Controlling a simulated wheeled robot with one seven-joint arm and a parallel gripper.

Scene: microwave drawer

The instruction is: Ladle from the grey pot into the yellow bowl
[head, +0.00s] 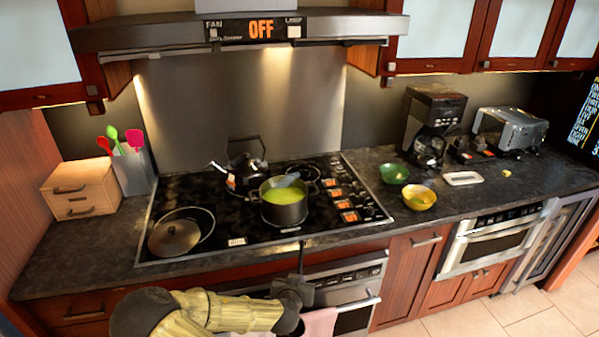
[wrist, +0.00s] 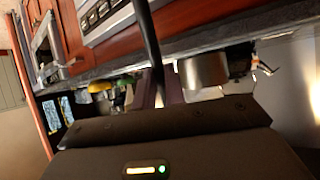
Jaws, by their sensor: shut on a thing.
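The grey pot (head: 284,213) stands on the cooktop with yellow-green contents. A pale grey-blue piece, perhaps the ladle's head, shows at its far rim. My gripper (head: 301,277) is low in front of the counter edge, below the pot. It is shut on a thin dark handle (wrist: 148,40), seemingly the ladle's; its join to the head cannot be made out. A grey cylinder (wrist: 203,72), likely the pot, shows beside the fingers.
A kettle (head: 243,172) stands behind the pot, and a lidded pan (head: 178,236) is at the cooktop's left. A green bowl (head: 394,173) and white dish (head: 463,178) sit near the yellow bowl. The coffee maker (head: 432,125) stands behind. The range hood (head: 240,32) hangs above.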

